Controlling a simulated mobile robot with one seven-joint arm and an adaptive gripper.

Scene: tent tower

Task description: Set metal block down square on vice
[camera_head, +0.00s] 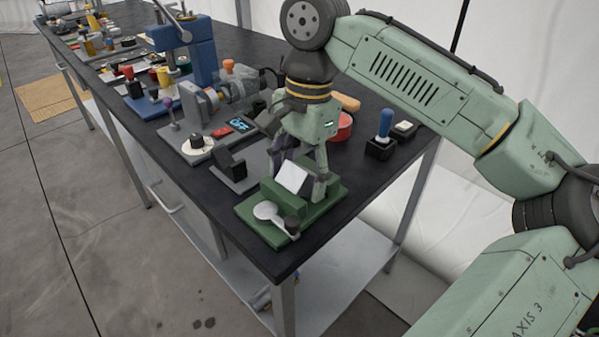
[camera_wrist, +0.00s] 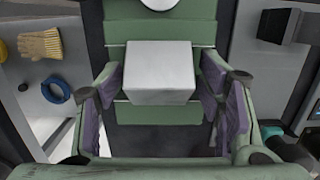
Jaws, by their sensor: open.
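The metal block (camera_head: 291,177) is a pale, bright block at the green vice (camera_head: 254,226) on the near corner of the dark bench. My gripper (camera_head: 300,180) points down over the vice. In the wrist view my gripper's purple-padded fingers (camera_wrist: 161,98) stand on both sides of the block, open, with a gap at each side. The block's underside is hidden, so its exact contact with the vice cannot be seen.
A grey holder with a black block (camera_head: 231,165) stands left of the vice. A blue-handled tool (camera_head: 385,125) and a red round container (camera_head: 343,127) stand behind. Yellow gloves (camera_wrist: 40,44) and a blue ring (camera_wrist: 55,90) lie to the left in the wrist view.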

